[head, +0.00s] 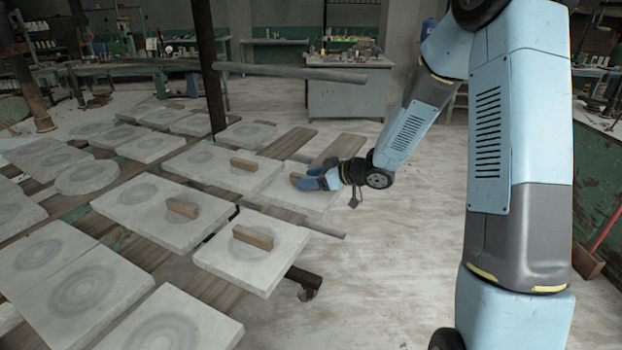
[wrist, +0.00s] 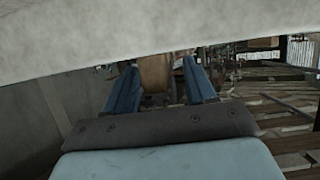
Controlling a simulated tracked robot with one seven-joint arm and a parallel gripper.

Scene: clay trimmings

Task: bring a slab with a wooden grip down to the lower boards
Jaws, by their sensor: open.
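My gripper (head: 318,180) is open, at the right edge of the rack, low over a pale slab (head: 305,199). A wooden grip (head: 300,177) on that slab lies at my fingertips. In the wrist view, a wooden piece (wrist: 154,76) shows between the two blue fingers of my gripper (wrist: 158,66); I cannot tell whether they touch it. Three other wooden grips stand on slabs: on a back slab (head: 215,165), a middle slab (head: 150,222) and a front slab (head: 270,262). Bare brown boards (head: 287,143) show behind my gripper, and more boards (head: 220,293) between the front slabs.
A dark post (head: 208,65) rises from the rack, with a horizontal grey bar (head: 290,72) beside it. Slabs without grips (head: 80,290) fill the left. A pale surface (wrist: 90,30) crosses the top of the wrist view.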

